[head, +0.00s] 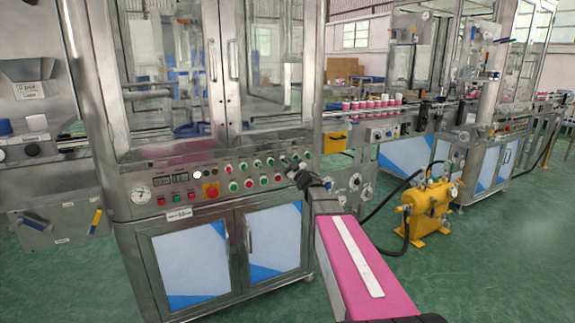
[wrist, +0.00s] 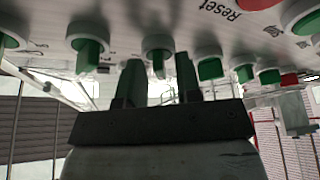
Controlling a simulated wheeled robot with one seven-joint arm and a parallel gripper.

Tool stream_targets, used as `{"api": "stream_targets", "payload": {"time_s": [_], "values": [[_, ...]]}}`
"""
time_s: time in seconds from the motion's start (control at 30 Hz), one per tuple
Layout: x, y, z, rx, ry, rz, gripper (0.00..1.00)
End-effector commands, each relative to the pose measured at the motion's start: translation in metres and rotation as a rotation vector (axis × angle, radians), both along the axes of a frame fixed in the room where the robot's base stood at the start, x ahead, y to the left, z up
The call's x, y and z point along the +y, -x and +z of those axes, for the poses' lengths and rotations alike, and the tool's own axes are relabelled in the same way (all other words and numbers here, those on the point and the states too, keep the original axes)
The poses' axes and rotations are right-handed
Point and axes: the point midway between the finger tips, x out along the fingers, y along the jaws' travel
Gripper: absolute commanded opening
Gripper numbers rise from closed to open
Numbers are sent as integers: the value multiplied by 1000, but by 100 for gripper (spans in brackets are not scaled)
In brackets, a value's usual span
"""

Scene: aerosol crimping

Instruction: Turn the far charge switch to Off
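The control panel (head: 215,185) of the steel cabinet carries rows of red and green controls. My gripper (head: 297,168) is at the right end of this panel in the head view. In the wrist view, the two dark fingers of my gripper (wrist: 158,72) stand apart. A green switch knob (wrist: 157,50) shows in the gap between them, and I cannot tell whether either finger touches it. Its label is hidden or unreadable, so I cannot tell if it is the far charge switch.
Other green knobs (wrist: 88,50) sit close on both sides of the fingers, with another green knob (wrist: 208,62) to the right. A red button (wrist: 258,4) is near the word Reset. A yellow pump (head: 428,208) stands on the floor at right.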

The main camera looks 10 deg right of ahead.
Motion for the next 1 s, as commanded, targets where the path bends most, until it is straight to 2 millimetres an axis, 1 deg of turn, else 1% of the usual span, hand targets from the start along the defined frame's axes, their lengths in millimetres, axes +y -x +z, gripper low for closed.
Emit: {"api": "stream_targets", "payload": {"time_s": [0.27,0.37,0.47,0.8,1.0], "values": [[0,0,0,1,-2,-1,35],[-2,4,-2,2,-3,0,35],[-7,14,-5,2,-3,0,35],[-37,66,-25,1,-2,-1,35],[-48,84,-34,1,-2,-1,35]]}}
